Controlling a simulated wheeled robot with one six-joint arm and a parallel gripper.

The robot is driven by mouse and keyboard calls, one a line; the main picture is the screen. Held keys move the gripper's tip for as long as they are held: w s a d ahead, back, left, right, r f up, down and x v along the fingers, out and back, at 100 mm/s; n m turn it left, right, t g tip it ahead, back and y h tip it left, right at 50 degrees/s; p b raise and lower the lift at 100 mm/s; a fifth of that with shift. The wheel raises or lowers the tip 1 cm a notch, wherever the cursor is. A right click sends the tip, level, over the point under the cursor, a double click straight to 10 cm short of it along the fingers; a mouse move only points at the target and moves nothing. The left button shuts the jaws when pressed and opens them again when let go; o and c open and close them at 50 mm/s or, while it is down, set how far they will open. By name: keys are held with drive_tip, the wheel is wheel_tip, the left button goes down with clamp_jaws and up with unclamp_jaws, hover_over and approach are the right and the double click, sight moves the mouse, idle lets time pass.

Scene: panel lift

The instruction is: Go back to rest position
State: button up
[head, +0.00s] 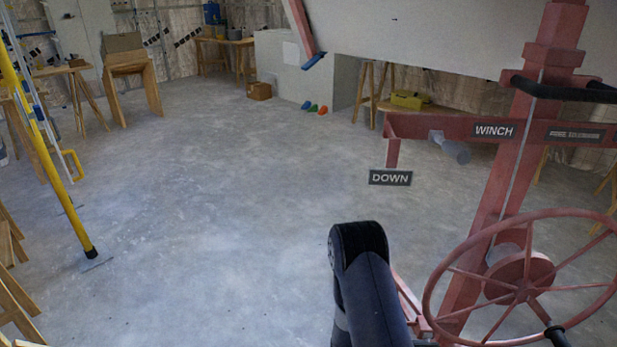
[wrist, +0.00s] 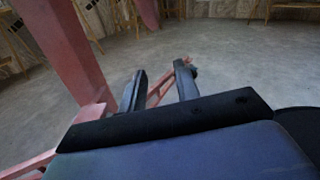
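My gripper (wrist: 159,68) shows in the wrist view with its two dark fingers apart and nothing held between them. A red frame part shows behind the gap. The red panel lift (head: 505,170) stands at the right of the head view, with a WINCH label (head: 493,131), a DOWN sign (head: 390,178) and a large spoked handwheel (head: 522,292). In the wrist view its red post (wrist: 66,45) rises to the left of the fingers. In the head view my dark arm is at the bottom centre, beside the lift, and my gripper is hidden.
A large pale panel (head: 430,35) is tilted at the top. A yellow pole (head: 45,140) stands at the left. Wooden trestles, a cardboard box (head: 259,91) and a yellow case (head: 410,100) are farther back. The grey floor (head: 220,200) is clear in the middle.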

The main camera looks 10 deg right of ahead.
drive_tip(key=shift+w+a, duration=0.25)
drive_tip(key=shift+a, duration=1.2)
drive_tip(key=shift+w+a, duration=0.2)
drive_tip(key=shift+a, duration=1.2)
